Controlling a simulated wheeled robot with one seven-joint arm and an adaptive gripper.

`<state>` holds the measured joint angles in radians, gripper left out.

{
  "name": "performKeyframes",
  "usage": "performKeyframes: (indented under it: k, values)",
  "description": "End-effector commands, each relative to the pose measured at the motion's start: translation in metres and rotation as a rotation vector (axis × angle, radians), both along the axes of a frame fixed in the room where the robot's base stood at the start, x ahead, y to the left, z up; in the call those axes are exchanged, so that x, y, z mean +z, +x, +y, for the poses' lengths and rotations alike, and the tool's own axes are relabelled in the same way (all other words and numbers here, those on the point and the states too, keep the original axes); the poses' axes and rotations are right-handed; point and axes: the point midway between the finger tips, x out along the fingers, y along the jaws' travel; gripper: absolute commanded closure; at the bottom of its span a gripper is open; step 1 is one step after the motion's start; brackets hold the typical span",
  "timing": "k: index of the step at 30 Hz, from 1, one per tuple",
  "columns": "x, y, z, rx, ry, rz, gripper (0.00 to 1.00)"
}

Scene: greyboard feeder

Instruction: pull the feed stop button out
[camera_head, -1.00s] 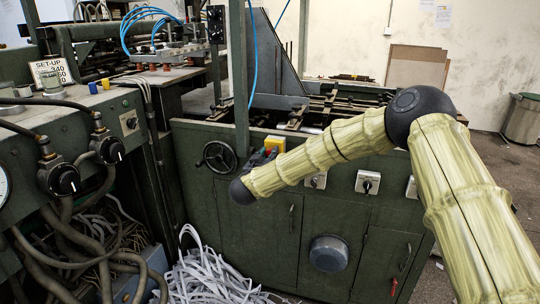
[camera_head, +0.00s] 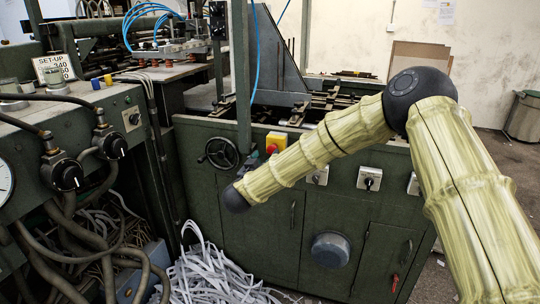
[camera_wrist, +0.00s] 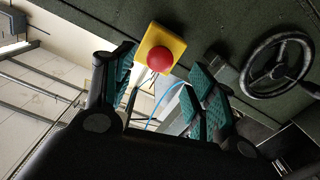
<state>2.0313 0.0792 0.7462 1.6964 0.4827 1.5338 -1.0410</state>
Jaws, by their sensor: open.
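The feed stop button is a red round cap (camera_wrist: 160,59) on a yellow box (camera_wrist: 178,42). In the head view the yellow box (camera_head: 276,140) is on the front of the green machine, with part of the red cap (camera_head: 271,149) showing. My gripper (camera_wrist: 160,66) is open and empty, with teal pads on its fingers. In the wrist view the red button appears between the two fingertips, beyond them, with no visible contact. In the head view my gripper is mostly hidden behind my arm, close to the left of the yellow box.
A black handwheel (camera_head: 218,154) is left of the button; it also shows in the wrist view (camera_wrist: 277,66). Switch boxes (camera_head: 369,178) sit to the right. A green post (camera_head: 241,80) rises near the button. Paper strips (camera_head: 215,277) lie on the floor below.

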Motion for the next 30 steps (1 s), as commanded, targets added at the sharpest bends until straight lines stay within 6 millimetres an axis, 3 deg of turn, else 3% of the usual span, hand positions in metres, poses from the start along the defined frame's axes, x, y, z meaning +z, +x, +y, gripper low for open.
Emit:
performKeyframes:
  k: [6,12,26,30]
  values:
    - [0.000,-0.037,0.012,0.001,-0.001,0.000,0.44]
    - [-0.001,-0.057,0.019,0.000,0.000,0.000,0.44]
    - [-0.001,-0.063,0.021,0.001,0.000,0.001,0.44]
    - [-0.020,-0.068,0.017,0.029,0.005,0.028,0.44]
